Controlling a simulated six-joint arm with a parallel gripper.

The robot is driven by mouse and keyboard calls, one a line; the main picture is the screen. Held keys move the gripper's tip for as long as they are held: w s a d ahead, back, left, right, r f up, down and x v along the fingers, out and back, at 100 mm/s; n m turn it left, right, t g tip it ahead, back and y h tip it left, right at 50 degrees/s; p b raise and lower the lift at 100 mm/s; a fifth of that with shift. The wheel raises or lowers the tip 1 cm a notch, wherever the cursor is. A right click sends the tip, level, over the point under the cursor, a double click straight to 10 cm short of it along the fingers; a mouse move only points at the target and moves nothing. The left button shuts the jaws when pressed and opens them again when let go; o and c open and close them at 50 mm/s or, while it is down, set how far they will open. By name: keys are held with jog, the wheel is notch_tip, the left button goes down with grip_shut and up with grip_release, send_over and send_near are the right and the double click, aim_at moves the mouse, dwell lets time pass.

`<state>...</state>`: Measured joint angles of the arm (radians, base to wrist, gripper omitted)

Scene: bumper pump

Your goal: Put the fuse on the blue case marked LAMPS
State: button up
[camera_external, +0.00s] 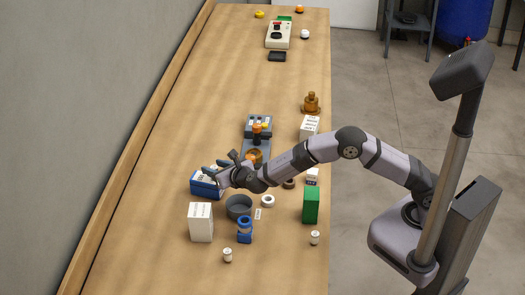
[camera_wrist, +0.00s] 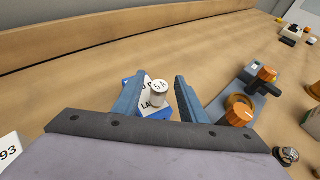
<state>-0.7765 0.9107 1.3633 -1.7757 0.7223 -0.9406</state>
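The blue case (camera_external: 207,188) with a white top label lies at the left of the items on the bench. In the wrist view the blue case (camera_wrist: 166,115) shows between and beneath the fingers, its label partly hidden, with "LA" readable. The fuse (camera_wrist: 158,93), a small pale cylinder marked "5 A", stands on the case's top face as far as I can see. My gripper (camera_wrist: 160,92) is open, one blue finger on each side of the fuse, with gaps visible on both sides. In the external view my gripper (camera_external: 216,172) is right over the case, and the fuse cannot be made out.
A white box (camera_external: 201,223), a grey bowl (camera_external: 239,206), a blue part (camera_external: 245,231) and a green box (camera_external: 311,205) stand nearby. Small white cylinders (camera_external: 227,255) stand nearer the front. A pump-like device (camera_external: 257,140) with orange knobs is behind. The bench's left side is clear.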

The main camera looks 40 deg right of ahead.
jog(key=b+v, duration=0.2)
jog(key=v, duration=0.9)
jog(key=shift+s+b, duration=0.2)
jog(key=shift+b, duration=0.15)
jog(key=shift+r, duration=0.1)
jog(key=s+d+f+m+g+h, duration=0.1)
jog(key=s+d+f+m+g, duration=0.1)
jog(key=d+m, duration=0.3)
jog(key=s+d+f+m+g+h, duration=0.2)
jog(key=d+m, duration=0.3)
jog(key=d, duration=0.8)
jog(key=s+d+f+m+g+h, duration=0.2)
jog(key=d+m, duration=0.3)
jog(key=d, duration=0.4)
jog(key=shift+s+d+f+m+g, duration=0.3)
jog(key=shift+d+g, duration=0.1)
jog(key=shift+g, duration=0.4)
jog(key=s+d+f+m+g+y, duration=0.2)
jog(key=s+d+m+g, duration=0.1)
jog(key=s+m, duration=0.7)
jog(key=s+d+f+m+g+y, duration=0.3)
jog(key=s+d+m, duration=0.2)
jog(key=s+m, duration=0.5)
jog(key=shift+s, duration=0.2)
jog(key=shift+f, duration=0.1)
